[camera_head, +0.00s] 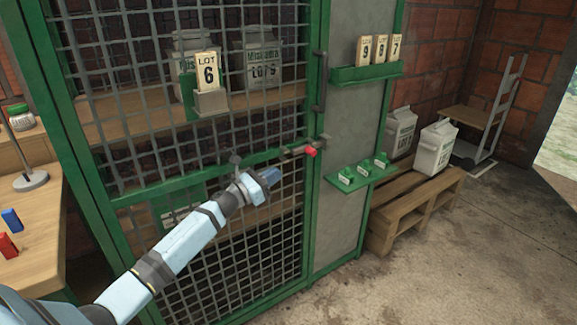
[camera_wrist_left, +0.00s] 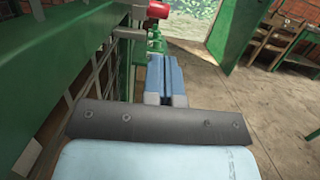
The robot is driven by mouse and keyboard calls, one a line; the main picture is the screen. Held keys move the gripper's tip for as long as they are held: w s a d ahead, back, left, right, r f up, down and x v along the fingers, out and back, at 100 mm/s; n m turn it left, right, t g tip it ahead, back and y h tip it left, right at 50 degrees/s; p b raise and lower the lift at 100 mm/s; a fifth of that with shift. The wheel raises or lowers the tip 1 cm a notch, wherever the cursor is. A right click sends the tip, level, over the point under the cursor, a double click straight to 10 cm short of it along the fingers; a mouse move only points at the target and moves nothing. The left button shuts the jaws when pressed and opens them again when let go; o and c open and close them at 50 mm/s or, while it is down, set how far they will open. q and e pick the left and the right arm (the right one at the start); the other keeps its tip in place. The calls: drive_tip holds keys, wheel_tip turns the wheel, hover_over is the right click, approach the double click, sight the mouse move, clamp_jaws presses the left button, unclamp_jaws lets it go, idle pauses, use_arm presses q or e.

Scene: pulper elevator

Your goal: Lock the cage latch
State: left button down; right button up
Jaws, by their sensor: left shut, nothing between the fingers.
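The cage door (camera_head: 200,120) is a green frame with grey wire mesh and looks closed in the head view. The latch (camera_head: 302,149) is a small metal bolt with a red knob (camera_head: 311,152) at the door's right edge. The red knob also shows in the left wrist view (camera_wrist_left: 152,10), ahead of the fingers. My left gripper (camera_head: 271,176) is shut and empty, in front of the mesh, below and left of the knob and apart from it. Its blue fingers (camera_wrist_left: 166,80) lie together in the wrist view. My right gripper is not in view.
A grey panel (camera_head: 350,120) right of the door carries a green shelf (camera_head: 365,72) with number cards and a lower shelf (camera_head: 350,190) with small green pieces. A pallet (camera_head: 415,205) with sacks stands at right. A wooden table (camera_head: 30,240) is at left. The floor at right is clear.

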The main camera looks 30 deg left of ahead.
use_arm(q)
drive_tip(key=shift+v, duration=1.65)
